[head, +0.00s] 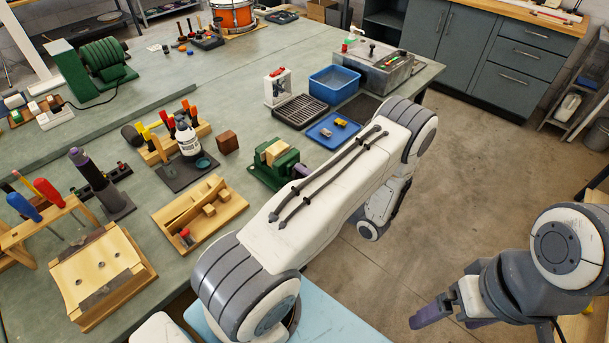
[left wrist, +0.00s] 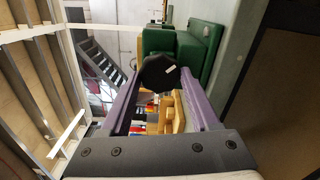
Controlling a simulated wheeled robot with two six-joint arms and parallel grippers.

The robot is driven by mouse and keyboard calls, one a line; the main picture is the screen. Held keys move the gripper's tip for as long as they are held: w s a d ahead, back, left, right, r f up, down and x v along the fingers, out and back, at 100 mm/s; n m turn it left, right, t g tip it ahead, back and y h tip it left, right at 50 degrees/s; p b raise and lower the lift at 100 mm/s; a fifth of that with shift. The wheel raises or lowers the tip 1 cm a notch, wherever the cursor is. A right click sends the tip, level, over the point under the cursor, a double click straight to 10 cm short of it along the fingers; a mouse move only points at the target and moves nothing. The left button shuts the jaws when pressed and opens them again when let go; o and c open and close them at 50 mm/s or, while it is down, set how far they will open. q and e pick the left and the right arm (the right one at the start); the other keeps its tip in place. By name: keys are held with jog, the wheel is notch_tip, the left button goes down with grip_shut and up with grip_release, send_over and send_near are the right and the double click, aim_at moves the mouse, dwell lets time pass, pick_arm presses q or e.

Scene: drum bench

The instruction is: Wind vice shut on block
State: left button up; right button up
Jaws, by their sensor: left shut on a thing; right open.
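The green vice (head: 287,163) stands near the right edge of the bench in the head view, with a pale wooden block (head: 272,151) between its jaws. I cannot tell whether both jaws touch the block. The vice also shows in the left wrist view (left wrist: 208,58). There the dark faceted handle knob (left wrist: 158,72) sits between the purple fingers of my left gripper (left wrist: 157,86), which is shut on it. In the head view my own left arm hides most of that gripper and the handle. My right gripper (head: 440,312) is open and empty, low at the right, off the bench.
Beside the vice are a wooden tray (head: 200,220), a brown cube (head: 227,142) and a white bottle (head: 187,142). Behind it are a black rack (head: 300,111), a blue tray (head: 345,124) and a blue bin (head: 334,83). The floor right of the bench is clear.

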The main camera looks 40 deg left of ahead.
pick_arm(q)
jog(key=shift+w+d+m+p, duration=0.1)
jog(key=shift+m+p, duration=0.7)
jog(key=shift+m, duration=6.3)
jog(key=shift+m, duration=0.3)
jog(key=o, duration=1.4)
jog(key=shift+c, duration=0.2)
